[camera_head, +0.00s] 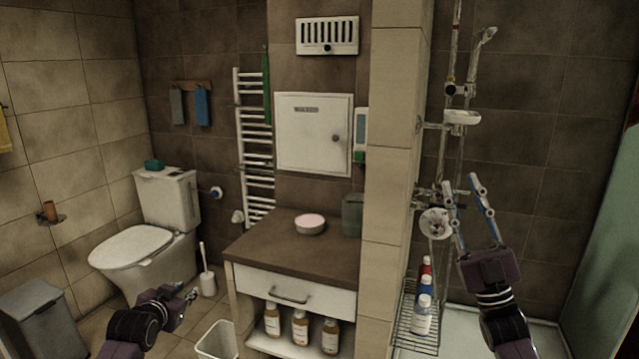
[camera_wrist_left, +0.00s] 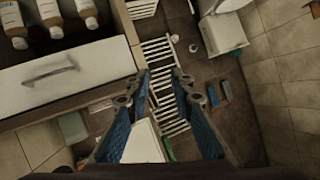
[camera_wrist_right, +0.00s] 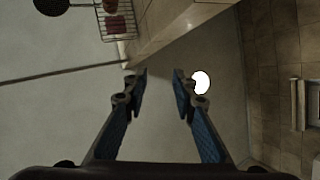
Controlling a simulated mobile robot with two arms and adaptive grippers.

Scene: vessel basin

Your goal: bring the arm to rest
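My right gripper (camera_head: 461,184) is raised in front of the shower area at the right of the head view. Its two blue-padded fingers point up and stand apart. The right wrist view shows the same fingers (camera_wrist_right: 160,73) with a gap and nothing held between them. My left gripper (camera_head: 188,294) is low at the left, in front of the toilet and beside the vanity. The head view shows it small and from behind. In the left wrist view its fingers (camera_wrist_left: 160,73) are apart and empty.
A wooden vanity (camera_head: 255,247) with a drawer and several bottles stands at centre, with a pink-topped round dish (camera_head: 310,224) on it. A waste bin (camera_head: 217,340) is beside it. The toilet (camera_head: 140,246) and a grey bin (camera_head: 42,318) are left. A wire rack (camera_head: 405,338) holds bottles.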

